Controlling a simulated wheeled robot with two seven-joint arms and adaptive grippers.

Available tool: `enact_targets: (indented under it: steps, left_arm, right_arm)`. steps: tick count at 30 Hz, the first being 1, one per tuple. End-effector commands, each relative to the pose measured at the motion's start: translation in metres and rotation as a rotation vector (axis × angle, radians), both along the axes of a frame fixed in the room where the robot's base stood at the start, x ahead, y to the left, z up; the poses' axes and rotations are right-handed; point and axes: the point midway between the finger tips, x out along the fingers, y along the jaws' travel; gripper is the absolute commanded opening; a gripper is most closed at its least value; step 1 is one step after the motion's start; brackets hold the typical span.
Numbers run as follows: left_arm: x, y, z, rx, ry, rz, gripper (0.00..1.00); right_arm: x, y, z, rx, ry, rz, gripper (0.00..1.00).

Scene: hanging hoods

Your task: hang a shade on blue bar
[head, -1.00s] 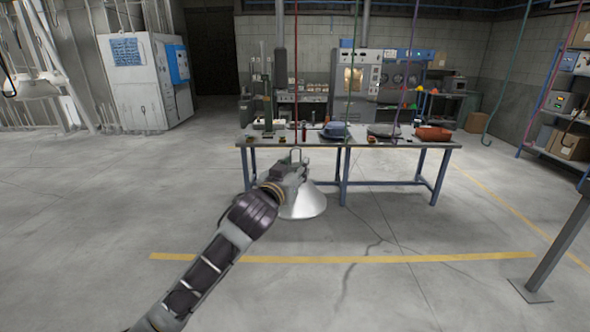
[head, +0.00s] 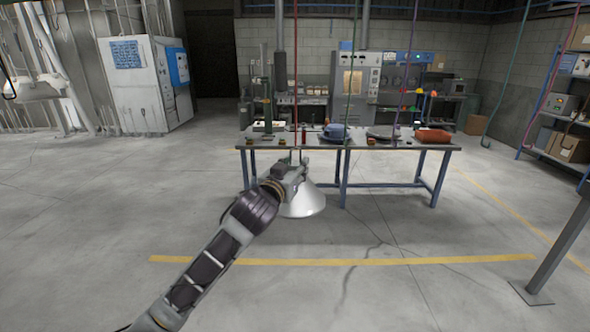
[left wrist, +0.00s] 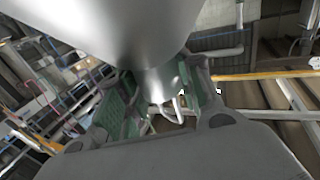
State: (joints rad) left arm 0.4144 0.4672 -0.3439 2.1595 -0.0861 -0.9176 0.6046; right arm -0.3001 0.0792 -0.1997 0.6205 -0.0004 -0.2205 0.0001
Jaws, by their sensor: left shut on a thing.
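My left gripper (head: 298,172) is shut on the neck of a grey metal shade (head: 304,203), held in front of the workbench with its wide rim down. In the left wrist view the shade (left wrist: 115,25) fills the top, and its neck (left wrist: 160,85) lies between the green-padded fingers of the gripper (left wrist: 152,100). A red hanging bar (head: 295,75) comes down just above the gripper; I cannot tell whether it touches the shade's top. A blue-green bar (head: 506,75) with a hooked lower end hangs at the right. I cannot tell for certain which bar counts as blue. My right gripper is not in view.
A green bar (head: 353,75) and a purple bar (head: 407,65) hang over the workbench (head: 376,146), which carries several items. A grey post (head: 560,245) stands at the right, and shelves (head: 565,110) beyond it. Open floor lies in front.

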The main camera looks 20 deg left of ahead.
Motion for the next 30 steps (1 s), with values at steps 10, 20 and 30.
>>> enact_targets:
  steps: [10,20,30]
  left_arm:
    - [0.016,0.005,0.0,0.0,-0.001,0.0,0.0]
    - [0.031,0.009,-0.001,0.001,-0.002,0.0,0.0]
    - [0.047,0.013,-0.002,0.0,-0.001,-0.001,0.0]
  right_arm:
    - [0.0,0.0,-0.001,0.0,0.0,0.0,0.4]
    - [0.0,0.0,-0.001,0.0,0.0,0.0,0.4]
    - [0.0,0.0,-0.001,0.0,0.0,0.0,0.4]
